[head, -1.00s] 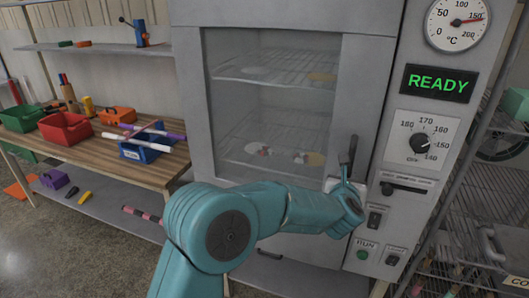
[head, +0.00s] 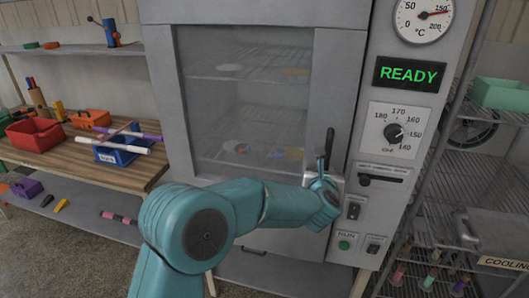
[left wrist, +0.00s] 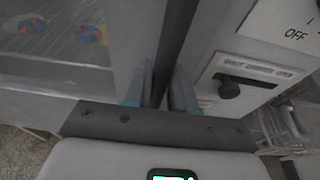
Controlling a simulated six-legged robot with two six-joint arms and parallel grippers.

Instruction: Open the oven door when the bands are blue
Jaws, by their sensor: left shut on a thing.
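The grey oven's door (head: 158,100) has a large window, and no clear gap shows at its edge. Its dark upright handle (head: 329,145) is on the right side. My left gripper (head: 323,172) is shut on the handle; in the left wrist view the dark bar (left wrist: 178,45) runs between its fingers (left wrist: 160,88). Through the glass, small pieces (head: 236,147) on the lower rack show blue, red and orange patches; they also show in the left wrist view (left wrist: 92,35). Their bands are too small to tell apart. The display (head: 409,74) reads READY in green. My right gripper is out of view.
The control panel with dial (head: 394,132), black lever (head: 380,180) and switches stands right of the door. A wire rack with a grey box (head: 490,232) is further right. A wooden bench (head: 85,165) with bins is at left. Floor is open at lower left.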

